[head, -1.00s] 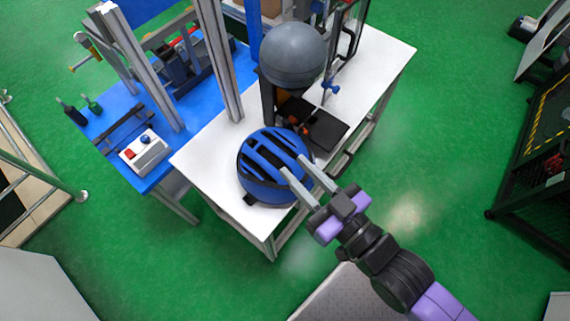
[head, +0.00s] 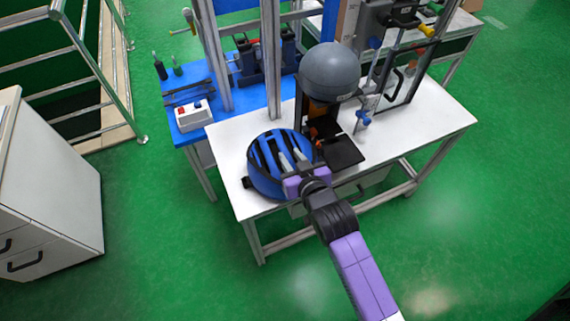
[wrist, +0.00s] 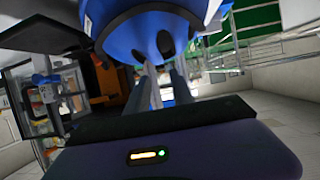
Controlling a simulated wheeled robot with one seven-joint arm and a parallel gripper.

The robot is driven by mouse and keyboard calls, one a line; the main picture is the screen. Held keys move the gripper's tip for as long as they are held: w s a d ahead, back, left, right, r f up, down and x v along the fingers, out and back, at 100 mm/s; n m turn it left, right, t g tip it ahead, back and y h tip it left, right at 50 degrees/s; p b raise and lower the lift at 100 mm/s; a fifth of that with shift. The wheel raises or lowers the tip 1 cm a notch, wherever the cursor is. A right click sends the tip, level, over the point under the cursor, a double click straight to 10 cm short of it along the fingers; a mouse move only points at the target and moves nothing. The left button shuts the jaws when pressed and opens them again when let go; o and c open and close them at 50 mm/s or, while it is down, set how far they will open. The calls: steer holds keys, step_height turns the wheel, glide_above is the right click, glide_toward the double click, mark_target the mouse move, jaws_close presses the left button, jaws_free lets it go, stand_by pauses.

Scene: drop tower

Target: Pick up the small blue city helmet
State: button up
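The blue city helmet (head: 262,184) sits on the front left of the white table, with dark vent slots in its top and a black part at its left edge. My gripper (head: 293,158) is at the helmet's right front side, its two pale fingers overlapping the shell in the head view. The fingers look parallel with a gap between them. In the wrist view the helmet (wrist: 120,18) fills the top middle, close beyond the gripper's fingers (wrist: 166,82). I cannot tell whether the fingers touch the shell.
The white table (head: 440,112) also carries a grey headform (head: 330,72) on a drop rig and a black plate (head: 342,153) right of the helmet. A blue bench (head: 222,92) with a control box (head: 194,115) stands behind. Green floor is free in front.

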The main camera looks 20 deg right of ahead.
mark_target(282, 145)
steer(key=shift+w+f, duration=0.3)
steer(key=shift+w, duration=0.15)
steer(key=shift+p+x, duration=0.45)
steer(key=shift+x, duration=2.95)
steer(key=shift+s+f, duration=0.1)
steer(key=shift+f, duration=0.1)
steer(key=shift+c, duration=0.5)
jaws_close()
